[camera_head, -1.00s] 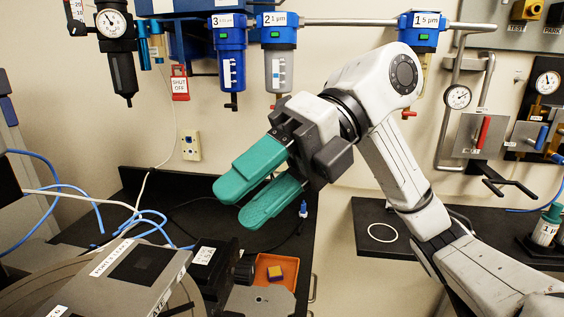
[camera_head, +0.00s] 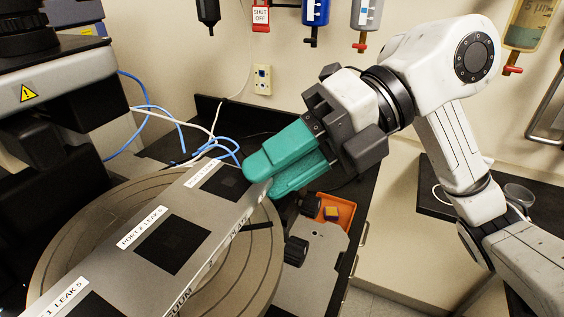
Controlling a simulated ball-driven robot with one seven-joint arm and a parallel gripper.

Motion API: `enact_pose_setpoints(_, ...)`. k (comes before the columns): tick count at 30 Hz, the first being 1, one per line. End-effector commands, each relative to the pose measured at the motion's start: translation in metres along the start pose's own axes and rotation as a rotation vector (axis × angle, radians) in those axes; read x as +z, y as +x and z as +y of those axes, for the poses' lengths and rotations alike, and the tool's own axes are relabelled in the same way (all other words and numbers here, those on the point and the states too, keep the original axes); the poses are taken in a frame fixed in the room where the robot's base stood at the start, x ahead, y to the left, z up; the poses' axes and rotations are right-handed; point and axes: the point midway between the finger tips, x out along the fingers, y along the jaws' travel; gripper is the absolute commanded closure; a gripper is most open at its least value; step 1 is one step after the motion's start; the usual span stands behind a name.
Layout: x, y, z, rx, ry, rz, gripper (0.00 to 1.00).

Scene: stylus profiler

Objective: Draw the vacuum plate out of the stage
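The vacuum plate (camera_head: 190,204) is a long grey flat plate with black square pads, port labels on top and lettering along its side. It lies across the round, ringed stage (camera_head: 66,232), running from lower left to the middle. My gripper (camera_head: 262,178) has two teal fingers. Their tips are at the plate's far right end, and the upper finger overlaps that corner in the picture. Only a narrow dark line shows between the fingers. I cannot tell whether they touch the plate or are closed on it. The plate's far end edge is partly hidden by the fingers.
A dark instrument head (camera_head: 45,110) stands over the stage at left. Black knobs (camera_head: 296,250) and an orange tray (camera_head: 334,214) with a small block lie right of the stage. Blue and white tubes (camera_head: 215,148) run behind the plate. A wall outlet (camera_head: 262,80) is behind.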

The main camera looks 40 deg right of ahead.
Motion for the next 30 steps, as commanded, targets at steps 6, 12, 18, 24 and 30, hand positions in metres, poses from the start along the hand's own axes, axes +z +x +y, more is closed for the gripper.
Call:
enact_pose_setpoints(6,0.0001,-0.0002,0.0001,0.0,0.0,0.0,0.86)
enact_pose_setpoints(12,0.0002,-0.0003,0.0003,0.001,0.0,0.0,1.0)
enact_pose_setpoints(18,0.0002,-0.0004,0.0004,0.001,-0.001,-0.001,1.0)
enact_pose_setpoints(24,0.0002,-0.0005,0.0005,0.001,-0.001,-0.001,0.95)
enact_pose_setpoints(30,0.0001,-0.0005,0.0006,0.001,-0.001,-0.001,1.0)
